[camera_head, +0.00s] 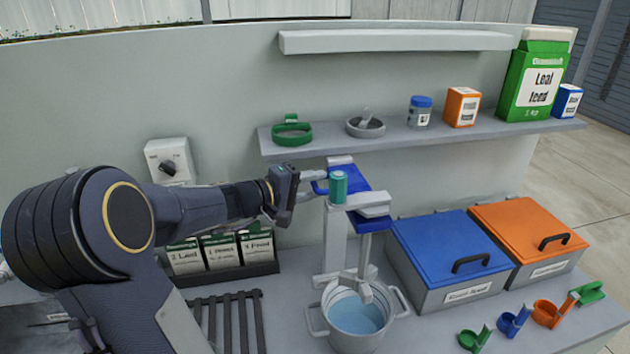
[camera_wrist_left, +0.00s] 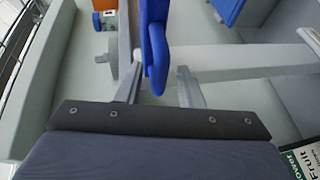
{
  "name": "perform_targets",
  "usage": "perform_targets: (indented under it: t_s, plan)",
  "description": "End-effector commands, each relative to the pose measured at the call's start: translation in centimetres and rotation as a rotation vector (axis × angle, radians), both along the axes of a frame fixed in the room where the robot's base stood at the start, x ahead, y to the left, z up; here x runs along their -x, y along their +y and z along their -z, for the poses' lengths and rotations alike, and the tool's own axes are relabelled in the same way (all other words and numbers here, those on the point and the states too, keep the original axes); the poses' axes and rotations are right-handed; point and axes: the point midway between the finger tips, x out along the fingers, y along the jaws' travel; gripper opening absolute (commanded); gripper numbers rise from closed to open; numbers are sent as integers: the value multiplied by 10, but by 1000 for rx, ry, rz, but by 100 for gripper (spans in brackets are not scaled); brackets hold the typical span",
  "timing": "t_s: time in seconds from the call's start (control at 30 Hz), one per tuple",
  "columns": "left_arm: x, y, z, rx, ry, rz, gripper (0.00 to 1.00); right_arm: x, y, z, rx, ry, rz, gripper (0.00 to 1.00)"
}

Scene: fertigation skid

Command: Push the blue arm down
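The blue arm (camera_head: 358,181) is on top of a pale grey stirrer stand (camera_head: 334,240), beside a green cylinder (camera_head: 338,188). A grey rod and paddle run down from the stand into a two-handled pot (camera_head: 357,312) holding pale blue liquid. My left gripper (camera_head: 314,182) is at the left end of the blue arm. In the left wrist view, the rounded end of the blue arm (camera_wrist_left: 157,62) lies between the two fingers of my left gripper (camera_wrist_left: 158,92), with a gap visible on each side. Contact cannot be told. My right gripper is not in view.
A grey shelf (camera_head: 410,139) with a green ring, bowl, jar and boxes runs behind the stand. A blue-lidded bin (camera_head: 445,245) and an orange-lidded bin (camera_head: 527,228) stand at right. Seed packets (camera_head: 221,250) and a slatted rack (camera_head: 228,320) are at left.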

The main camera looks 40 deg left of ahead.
Motion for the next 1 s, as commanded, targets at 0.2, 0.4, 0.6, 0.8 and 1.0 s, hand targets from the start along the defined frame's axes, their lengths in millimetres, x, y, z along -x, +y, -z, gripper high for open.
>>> perform_targets:
  t_s: [0.2,0.4,0.6,0.8,1.0]
  plan:
    - [-5,-2,1,-1,0,2,34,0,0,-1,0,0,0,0]
    - [-5,-2,1,-1,0,2,23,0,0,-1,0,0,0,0]
    - [-5,-2,1,-1,0,1,0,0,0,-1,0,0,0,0]
    - [-5,-2,1,-1,0,1,0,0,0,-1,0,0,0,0]
    - [-5,3,10,0,1,0,0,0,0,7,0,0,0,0]
